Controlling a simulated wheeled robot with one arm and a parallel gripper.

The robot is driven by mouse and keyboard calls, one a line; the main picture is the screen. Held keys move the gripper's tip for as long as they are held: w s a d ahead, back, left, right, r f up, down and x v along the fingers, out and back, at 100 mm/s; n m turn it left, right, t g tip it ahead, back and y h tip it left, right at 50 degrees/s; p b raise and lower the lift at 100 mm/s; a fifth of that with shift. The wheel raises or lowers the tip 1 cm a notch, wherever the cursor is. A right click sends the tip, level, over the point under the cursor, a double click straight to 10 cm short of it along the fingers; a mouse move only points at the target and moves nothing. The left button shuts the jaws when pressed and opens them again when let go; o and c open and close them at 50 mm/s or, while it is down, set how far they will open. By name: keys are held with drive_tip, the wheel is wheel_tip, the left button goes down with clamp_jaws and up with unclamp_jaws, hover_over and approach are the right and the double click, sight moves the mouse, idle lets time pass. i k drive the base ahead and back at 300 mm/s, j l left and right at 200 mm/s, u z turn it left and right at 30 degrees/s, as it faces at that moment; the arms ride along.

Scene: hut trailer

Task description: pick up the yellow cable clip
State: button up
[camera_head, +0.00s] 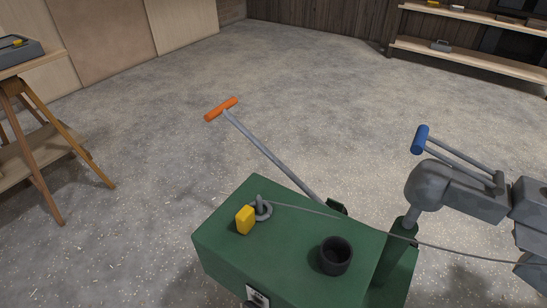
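The yellow cable clip (245,219) appears as a small upright yellow block. It stands on top of the green box (290,270), near the far left part of its top face. A grey ring (263,210) with a small upright stub is just to its right, very close; I cannot tell whether they touch. A thin grey cable (350,219) runs from around the ring to the right across the box. My gripper is not in view, and nothing visible holds the clip.
A black cup-like socket (335,255) sits on the box. A rod with an orange handle (221,109) slants up behind it. A grey coupling (460,188) with a blue handle (420,140) is at right. A wooden stand (35,150) is at left. The floor behind is clear.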

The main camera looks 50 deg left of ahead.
sight(245, 219)
drive_tip(key=u, duration=2.35)
